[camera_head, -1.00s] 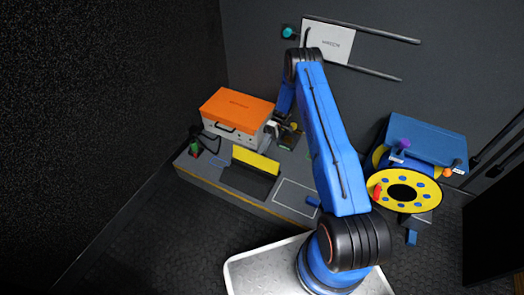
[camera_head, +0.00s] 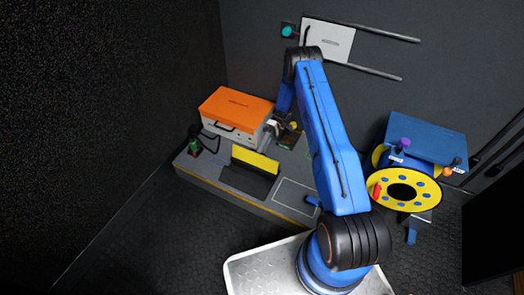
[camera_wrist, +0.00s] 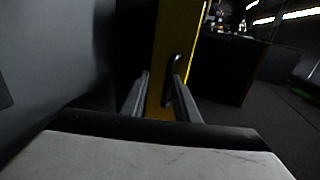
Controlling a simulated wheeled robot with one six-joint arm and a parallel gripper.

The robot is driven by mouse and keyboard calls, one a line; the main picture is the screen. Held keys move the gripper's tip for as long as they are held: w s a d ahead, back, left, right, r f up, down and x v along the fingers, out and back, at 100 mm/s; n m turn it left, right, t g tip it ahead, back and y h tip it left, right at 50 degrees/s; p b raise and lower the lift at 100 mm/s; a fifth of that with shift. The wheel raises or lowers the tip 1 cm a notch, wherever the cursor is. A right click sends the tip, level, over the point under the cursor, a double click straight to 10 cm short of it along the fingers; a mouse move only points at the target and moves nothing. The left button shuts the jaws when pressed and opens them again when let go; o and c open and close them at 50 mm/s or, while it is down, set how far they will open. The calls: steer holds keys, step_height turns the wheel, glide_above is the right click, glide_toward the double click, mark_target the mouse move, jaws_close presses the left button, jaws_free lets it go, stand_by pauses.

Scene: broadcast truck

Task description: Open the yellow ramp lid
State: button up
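The yellow ramp lid (camera_head: 255,160) shows in the head view as a yellow strip along the top of a dark panel, on the grey platform in front of the orange-topped case. My gripper (camera_head: 272,127) is behind and right of it, beside the case, partly hidden by my arm. In the wrist view a yellow panel (camera_wrist: 172,40) with a dark handle (camera_wrist: 175,75) runs upright beyond and between my fingers (camera_wrist: 161,76). The fingers are apart, with the right one close to the handle. I cannot tell whether they touch it.
The orange-topped case (camera_head: 236,105) stands close to my gripper on the left. A yellow cable reel (camera_head: 403,190) under a blue slab (camera_head: 428,138) stands at the right. The platform (camera_head: 230,182) has an outlined bare area (camera_head: 295,196) at its right.

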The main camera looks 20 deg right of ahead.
step_height(320, 180, up, 10)
steer(key=shift+f, duration=0.15)
stand_by(0.3)
steer(key=shift+s, duration=0.1)
stand_by(0.3)
